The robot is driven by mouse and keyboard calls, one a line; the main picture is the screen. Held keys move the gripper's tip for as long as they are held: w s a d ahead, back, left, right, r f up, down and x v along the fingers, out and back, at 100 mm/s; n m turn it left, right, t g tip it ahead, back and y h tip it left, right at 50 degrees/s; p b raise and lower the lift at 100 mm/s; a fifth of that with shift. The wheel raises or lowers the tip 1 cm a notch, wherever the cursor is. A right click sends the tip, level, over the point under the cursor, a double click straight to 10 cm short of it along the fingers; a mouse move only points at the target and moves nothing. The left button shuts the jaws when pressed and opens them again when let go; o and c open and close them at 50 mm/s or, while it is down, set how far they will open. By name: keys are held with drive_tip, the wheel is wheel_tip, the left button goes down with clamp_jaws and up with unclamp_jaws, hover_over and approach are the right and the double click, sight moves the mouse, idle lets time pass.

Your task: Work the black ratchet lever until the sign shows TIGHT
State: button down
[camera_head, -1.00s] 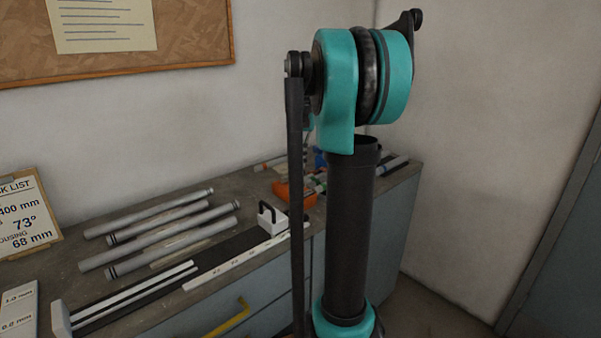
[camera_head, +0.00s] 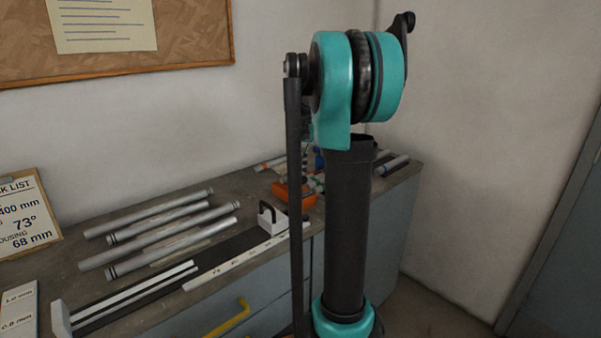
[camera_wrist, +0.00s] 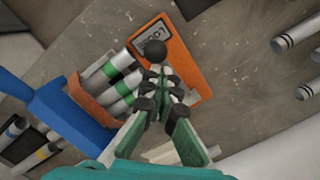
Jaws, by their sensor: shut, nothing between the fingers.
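The ratchet lever shows as a round black knob (camera_wrist: 155,51) in the wrist view, just beyond my fingertips; its shaft is hidden. My gripper (camera_wrist: 162,75) is shut and empty, with its tips close to the knob; I cannot tell if they touch. The sign (camera_wrist: 151,32) sits on an orange plate (camera_wrist: 180,62) behind the knob. It is partly covered, and its visible letters look like the start of LOOSE. In the head view the orange fixture (camera_head: 283,193) is partly hidden behind my arm, and my gripper does not show.
Grey tubes with green bands (camera_wrist: 118,88) lie beside the orange plate, near a blue part (camera_wrist: 62,112). Several loose grey tubes (camera_head: 160,225) and a white-and-black ruler fixture (camera_head: 245,256) lie on the bench. A yellow handle (camera_head: 228,318) juts from its front.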

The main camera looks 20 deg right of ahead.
drive_tip(key=shift+w+d+r, duration=0.2)
drive_tip(key=shift+w+d, duration=0.05)
drive_tip(key=shift+w, duration=0.25)
drive_tip(key=shift+w+d+r, duration=0.15)
drive_tip(key=shift+w+d, duration=0.05)
drive_tip(key=shift+w, duration=0.25)
drive_tip(key=shift+r, duration=0.15)
wheel_tip(320, 180, up, 12)
drive_tip(key=w, duration=0.1)
drive_tip(key=shift+d, duration=0.25)
drive_tip(key=shift+f, duration=0.25)
drive_tip(key=s, duration=0.1)
drive_tip(key=s+a+f, duration=0.1)
drive_tip(key=s, duration=0.1)
drive_tip(key=shift+a+f, duration=0.25)
drive_tip(key=shift+f, duration=0.15)
